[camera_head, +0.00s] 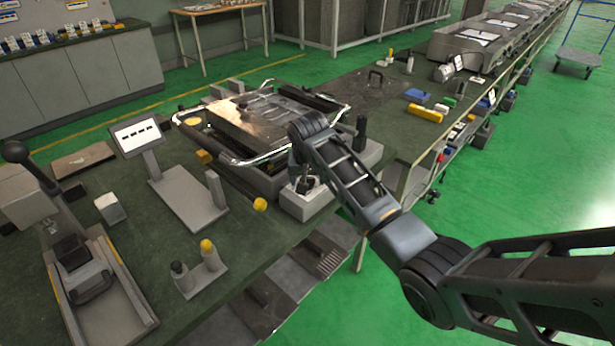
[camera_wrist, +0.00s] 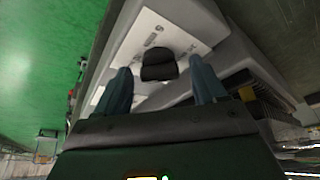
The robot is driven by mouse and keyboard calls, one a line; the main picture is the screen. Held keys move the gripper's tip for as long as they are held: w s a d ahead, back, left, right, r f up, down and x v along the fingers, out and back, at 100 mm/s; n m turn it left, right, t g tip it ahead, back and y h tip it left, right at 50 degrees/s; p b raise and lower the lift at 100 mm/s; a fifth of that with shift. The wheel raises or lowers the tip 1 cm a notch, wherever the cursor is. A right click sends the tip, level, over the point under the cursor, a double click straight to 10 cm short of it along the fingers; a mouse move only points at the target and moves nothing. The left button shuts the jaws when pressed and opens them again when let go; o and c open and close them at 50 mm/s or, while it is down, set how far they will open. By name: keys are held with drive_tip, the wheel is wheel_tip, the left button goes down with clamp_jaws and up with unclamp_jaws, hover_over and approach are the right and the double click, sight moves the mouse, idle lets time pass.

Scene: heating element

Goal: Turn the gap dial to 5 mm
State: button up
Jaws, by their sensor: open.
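The gap dial (camera_wrist: 158,64) is a black knob on a white plate (camera_wrist: 178,32) in the wrist view. The plate carries a few printed marks and a figure, too small and turned to read surely. My gripper (camera_wrist: 160,70) is open, with one blue-grey finger on each side of the dial. Gaps show between the dial and both fingers, so they look apart from it. In the head view my gripper (camera_head: 304,184) points down over a light grey block (camera_head: 306,206) at the bench's front edge; the dial is hidden there, and its setting cannot be read.
A machine with a metal plate (camera_head: 255,120) and bent silver rails lies behind my gripper. A black upright handle (camera_head: 361,131) stands close to its right. A screen on a stand (camera_head: 139,134) and a yellow-tipped lever (camera_head: 260,204) are to the left. Green floor (camera_head: 330,300) lies in front.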

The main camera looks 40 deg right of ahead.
drive_tip(key=c, duration=1.1)
drive_tip(key=shift+o, duration=0.2)
